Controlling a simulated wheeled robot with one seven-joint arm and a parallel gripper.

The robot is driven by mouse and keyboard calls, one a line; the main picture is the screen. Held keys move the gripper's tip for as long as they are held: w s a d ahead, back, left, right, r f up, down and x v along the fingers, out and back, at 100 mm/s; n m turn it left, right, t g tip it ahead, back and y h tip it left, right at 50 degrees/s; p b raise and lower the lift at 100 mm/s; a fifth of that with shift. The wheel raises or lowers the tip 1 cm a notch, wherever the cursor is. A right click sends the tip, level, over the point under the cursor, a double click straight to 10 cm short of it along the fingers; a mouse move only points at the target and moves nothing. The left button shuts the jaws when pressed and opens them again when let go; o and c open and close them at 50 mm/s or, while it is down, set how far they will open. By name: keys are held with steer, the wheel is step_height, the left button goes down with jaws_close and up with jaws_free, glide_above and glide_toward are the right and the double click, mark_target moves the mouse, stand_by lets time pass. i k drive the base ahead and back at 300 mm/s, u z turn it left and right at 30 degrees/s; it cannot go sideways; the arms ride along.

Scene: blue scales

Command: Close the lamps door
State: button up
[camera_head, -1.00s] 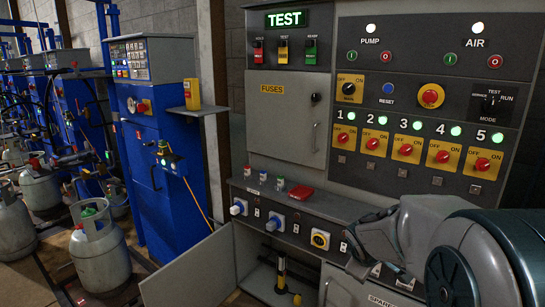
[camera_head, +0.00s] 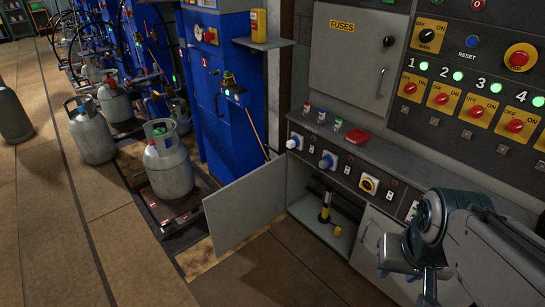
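A grey cabinet door (camera_head: 245,212) stands wide open, swung out to the left from the lower cabinet. I take it as the lamps door, but no label on it can be read. The open compartment (camera_head: 305,205) beside it holds a yellow and black post-like object (camera_head: 325,207). My gripper (camera_head: 428,290) is at the lower right, partly cut off by the bottom edge. It is in front of the closed right-hand lower door, to the right of the open door and apart from it. Its fingers cannot be made out clearly.
A closed lower door (camera_head: 372,240) is partly behind my arm. A ledge with a red object (camera_head: 357,136) and the fuses box (camera_head: 350,60) are above. Gas cylinders (camera_head: 168,165) stand on the left. The floor (camera_head: 270,275) before the open door is clear.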

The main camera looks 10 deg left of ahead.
mark_target(234, 212)
steer(key=u, duration=2.2)
steer(key=i, duration=4.15)
steer(key=z, duration=3.8)
steer(key=i, duration=0.45)
steer(key=z, duration=0.1)
